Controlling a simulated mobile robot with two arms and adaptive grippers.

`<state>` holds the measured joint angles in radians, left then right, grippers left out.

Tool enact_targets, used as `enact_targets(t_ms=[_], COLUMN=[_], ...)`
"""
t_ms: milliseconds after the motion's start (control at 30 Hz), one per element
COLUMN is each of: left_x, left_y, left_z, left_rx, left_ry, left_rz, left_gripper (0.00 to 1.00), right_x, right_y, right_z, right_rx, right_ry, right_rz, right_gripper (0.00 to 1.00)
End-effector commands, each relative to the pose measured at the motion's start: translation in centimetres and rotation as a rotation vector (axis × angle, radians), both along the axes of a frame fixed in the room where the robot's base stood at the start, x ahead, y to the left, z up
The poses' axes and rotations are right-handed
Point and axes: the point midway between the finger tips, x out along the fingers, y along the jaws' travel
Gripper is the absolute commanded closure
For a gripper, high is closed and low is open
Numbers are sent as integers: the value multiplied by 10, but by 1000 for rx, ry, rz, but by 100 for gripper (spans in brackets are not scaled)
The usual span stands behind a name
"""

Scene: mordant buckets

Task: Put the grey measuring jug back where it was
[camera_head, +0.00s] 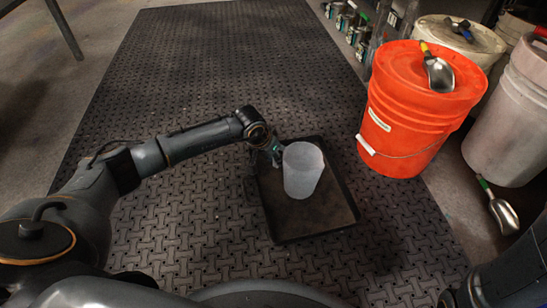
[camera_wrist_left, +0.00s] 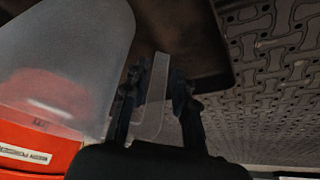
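The grey measuring jug (camera_head: 303,172) is a pale, translucent cup, upright over the black tray (camera_head: 272,224) in the head view; whether it touches the tray is hard to tell. My left gripper (camera_head: 272,158) is at its left side. In the left wrist view, the jug (camera_wrist_left: 75,45) fills the upper left and its strip-like handle (camera_wrist_left: 153,110) lies between the fingers of my left gripper (camera_wrist_left: 160,88), which look closed on it. My right arm shows at the lower right of the head view; its gripper is out of view.
An orange bucket (camera_head: 415,115) with a metal scoop (camera_head: 437,72) on its lid stands right of the tray. Pale buckets stand behind and beside it. Another scoop (camera_head: 502,213) lies on the floor at right. The patterned mat (camera_head: 200,75) is clear beyond the tray.

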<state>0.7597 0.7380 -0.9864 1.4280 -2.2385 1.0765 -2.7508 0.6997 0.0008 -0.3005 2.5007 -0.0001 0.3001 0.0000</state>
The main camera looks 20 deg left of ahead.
Motion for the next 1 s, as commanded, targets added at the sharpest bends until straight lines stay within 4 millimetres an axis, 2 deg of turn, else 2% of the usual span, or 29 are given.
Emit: enact_targets(t_ms=[267,433,800,1000], left_x=[0,-2,-25,-37], left_y=[0,1,9,12], left_z=[0,11,71,99], left_rx=[0,0,2,0], left_ry=[0,0,0,0], left_rz=[0,-1,0,0], left_gripper=[65,65,65,65], right_x=[0,0,0,0], right_y=[0,0,0,0], right_z=[0,10,63,85], right_rx=[0,0,0,0], right_ry=[0,0,0,0], right_rz=[0,-1,-1,-1], right_gripper=[60,60,60,60])
